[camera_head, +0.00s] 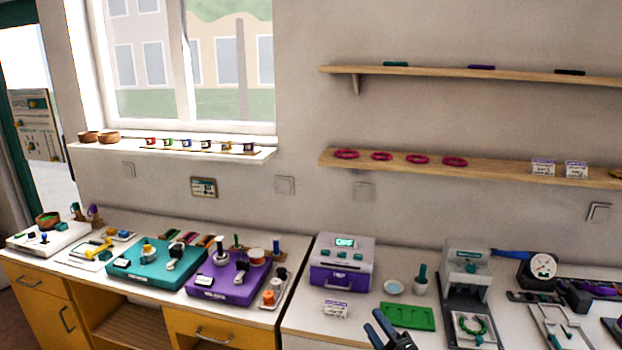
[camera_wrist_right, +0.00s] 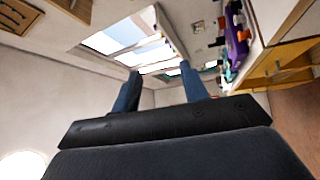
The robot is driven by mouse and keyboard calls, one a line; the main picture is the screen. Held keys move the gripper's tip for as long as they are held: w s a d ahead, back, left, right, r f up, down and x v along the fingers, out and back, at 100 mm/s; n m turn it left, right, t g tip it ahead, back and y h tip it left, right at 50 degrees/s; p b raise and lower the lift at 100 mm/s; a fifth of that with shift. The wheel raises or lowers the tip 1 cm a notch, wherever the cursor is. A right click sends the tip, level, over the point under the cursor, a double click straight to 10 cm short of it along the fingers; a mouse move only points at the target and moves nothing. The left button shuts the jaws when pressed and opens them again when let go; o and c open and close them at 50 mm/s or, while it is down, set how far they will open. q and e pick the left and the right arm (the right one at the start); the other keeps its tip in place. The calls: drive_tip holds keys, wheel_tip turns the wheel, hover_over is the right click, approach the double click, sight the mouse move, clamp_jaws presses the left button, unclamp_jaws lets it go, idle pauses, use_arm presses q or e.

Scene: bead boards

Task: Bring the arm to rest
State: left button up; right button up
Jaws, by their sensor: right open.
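My right gripper (camera_head: 376,326) shows at the bottom edge of the head view, in front of the counter and just left of the green tray (camera_head: 408,316). Its two dark blue fingers are apart and nothing is between them. In the right wrist view the same gripper (camera_wrist_right: 160,88) has its fingers spread, with the window and wall beyond them. The rest of the right arm is out of the head view. My left gripper is in neither view.
The counter (camera_head: 300,322) carries a teal board (camera_head: 150,272), a purple board (camera_head: 225,290), a grey-purple box (camera_head: 342,258) and a grey press (camera_head: 466,268). Two wooden shelves (camera_head: 480,172) hang on the wall above. A window sill (camera_head: 110,150) holds bowls and small jars.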

drive_tip(key=s+d+f+m+g+h, duration=0.35)
drive_tip(key=s+f+m+h, duration=0.2)
drive_tip(key=s+m, duration=0.2)
drive_tip(key=s+d+f+m+g+h, duration=0.3)
drive_tip(key=s+d+f+m+h, duration=0.15)
drive_tip(key=s+f+m, duration=0.3)
drive_tip(key=s+a+f+m+g+y, duration=0.1)
drive_tip(key=s+f+m+g, duration=0.2)
drive_tip(key=s, duration=0.7)
drive_tip(key=s+a+f+m+g, duration=0.1)
drive_tip(key=s+f+g, duration=0.2)
drive_tip(key=s+g, duration=0.5)
wheel_tip(320, 180, down, 26)
drive_tip(key=a+t, duration=0.2)
drive_tip(key=s+f, duration=0.3)
drive_tip(key=f, duration=0.8)
drive_tip(key=s+f+g, duration=0.1)
drive_tip(key=s+f, duration=0.3)
drive_tip(key=f, duration=0.7)
drive_tip(key=shift+s+f+y, duration=0.3)
drive_tip(key=shift+a, duration=0.1)
